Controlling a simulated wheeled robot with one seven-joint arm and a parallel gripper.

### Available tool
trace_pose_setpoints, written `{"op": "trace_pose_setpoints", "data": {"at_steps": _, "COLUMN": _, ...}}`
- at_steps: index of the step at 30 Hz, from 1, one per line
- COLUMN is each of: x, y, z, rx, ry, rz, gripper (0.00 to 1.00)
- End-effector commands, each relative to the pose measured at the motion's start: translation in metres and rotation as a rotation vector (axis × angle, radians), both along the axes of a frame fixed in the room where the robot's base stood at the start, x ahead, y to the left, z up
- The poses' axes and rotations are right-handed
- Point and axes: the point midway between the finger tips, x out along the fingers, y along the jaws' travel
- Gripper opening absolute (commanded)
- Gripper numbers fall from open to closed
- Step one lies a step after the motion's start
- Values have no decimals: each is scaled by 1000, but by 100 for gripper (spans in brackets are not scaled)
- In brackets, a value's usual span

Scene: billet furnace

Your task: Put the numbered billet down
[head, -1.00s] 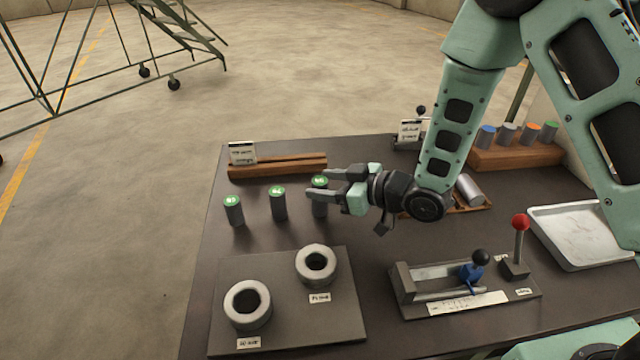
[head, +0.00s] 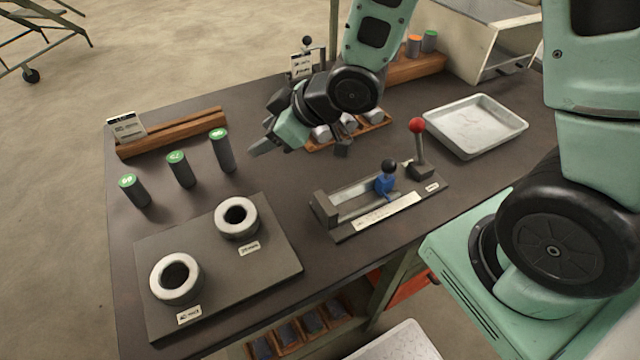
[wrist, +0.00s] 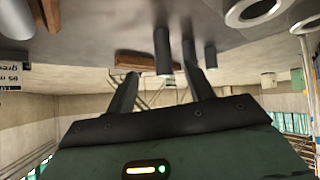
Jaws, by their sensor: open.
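Three grey, green-topped numbered billets stand upright in a row on the dark table: the left billet (head: 134,190), the middle billet (head: 181,169) and the right billet (head: 222,150). The numbers are too small to read surely. My gripper (head: 258,148) is open and empty, to the right of the right billet and apart from it. In the wrist view the picture is upside down; the open gripper (wrist: 160,88) points toward the billets, and one billet (wrist: 162,50) shows between the fingers.
A wooden rail (head: 175,133) with a sign card (head: 127,127) lies behind the billets. In front is a plate (head: 270,262) with two ring sockets. To the right are a slide fixture (head: 325,212), a red-knobbed lever (head: 418,150), a white tray (head: 475,125) and a rack of billets (head: 385,122).

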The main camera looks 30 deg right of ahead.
Motion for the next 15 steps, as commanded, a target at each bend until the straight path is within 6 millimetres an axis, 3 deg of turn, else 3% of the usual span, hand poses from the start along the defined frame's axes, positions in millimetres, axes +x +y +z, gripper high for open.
{"op": "trace_pose_setpoints", "data": {"at_steps": 5, "x": -47, "y": 4, "z": 18, "rx": -179, "ry": 184, "rz": -86, "gripper": 53}}
{"op": "trace_pose_setpoints", "data": {"at_steps": 12, "x": -149, "y": 4, "z": 44, "rx": -360, "ry": 483, "rz": -154, "gripper": 53}}
{"op": "trace_pose_setpoints", "data": {"at_steps": 15, "x": -184, "y": 3, "z": 53, "rx": -406, "ry": 577, "rz": -160, "gripper": 53}}
